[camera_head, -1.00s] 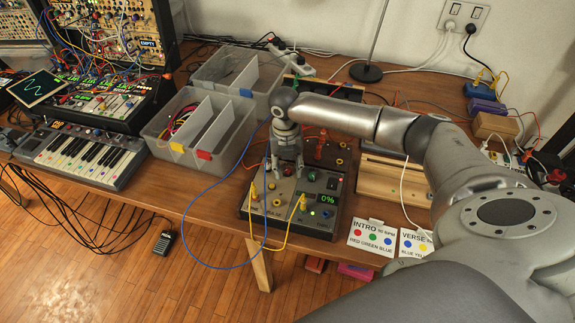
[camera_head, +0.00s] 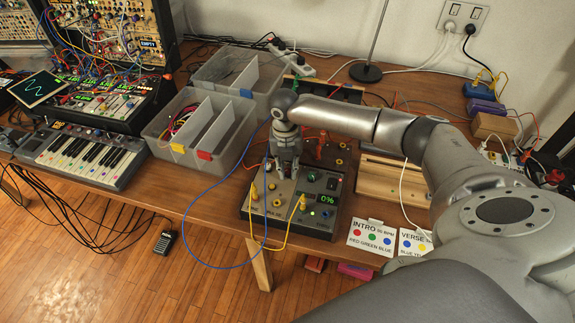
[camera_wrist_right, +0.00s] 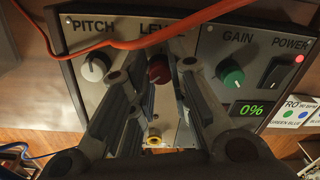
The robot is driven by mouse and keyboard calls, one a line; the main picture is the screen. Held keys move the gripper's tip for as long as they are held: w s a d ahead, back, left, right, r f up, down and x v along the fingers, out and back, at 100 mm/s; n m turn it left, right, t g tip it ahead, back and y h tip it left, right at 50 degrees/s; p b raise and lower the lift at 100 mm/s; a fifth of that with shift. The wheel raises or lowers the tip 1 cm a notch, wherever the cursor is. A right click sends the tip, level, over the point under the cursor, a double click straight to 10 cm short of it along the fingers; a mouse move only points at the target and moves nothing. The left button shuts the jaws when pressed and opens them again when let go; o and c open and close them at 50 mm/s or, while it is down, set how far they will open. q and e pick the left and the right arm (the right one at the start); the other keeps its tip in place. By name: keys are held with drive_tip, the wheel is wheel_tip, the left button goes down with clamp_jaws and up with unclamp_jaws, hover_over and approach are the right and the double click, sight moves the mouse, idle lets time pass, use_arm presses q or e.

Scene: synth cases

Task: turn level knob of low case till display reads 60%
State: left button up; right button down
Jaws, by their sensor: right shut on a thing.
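The low case (camera_head: 318,224) stands near the table's front edge, under my right gripper (camera_head: 283,173). In the right wrist view its panel has a white pitch knob (camera_wrist_right: 95,67), a red level knob (camera_wrist_right: 158,71), a green gain knob (camera_wrist_right: 231,75) and a power switch (camera_wrist_right: 274,77) with a lit red light. The display (camera_wrist_right: 250,110) reads 0%, also in the head view (camera_head: 327,201). My right gripper (camera_wrist_right: 160,80) is shut on the level knob, with a finger on each side. An orange cable partly covers the LEVEL label. My left gripper is out of view.
An orange cable (camera_wrist_right: 150,44) crosses close to my gripper.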

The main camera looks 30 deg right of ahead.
drive_tip(key=shift+r+m+p, duration=0.25)
drive_tip(key=shift+m+p, duration=0.35)
drive_tip(key=shift+p, duration=0.1)
drive_tip(key=m+p, duration=0.7)
drive_tip(key=m, duration=0.1)
drive_tip(key=shift+m, duration=0.4)
drive_tip(key=shift+d+f+m+p, duration=0.15)
drive_tip(key=shift+m+p, duration=0.75)
drive_tip(key=shift+m, duration=0.7)
drive_tip(key=c, duration=1.3)
unclamp_jaws()
drive_tip(key=shift+c, duration=0.2)
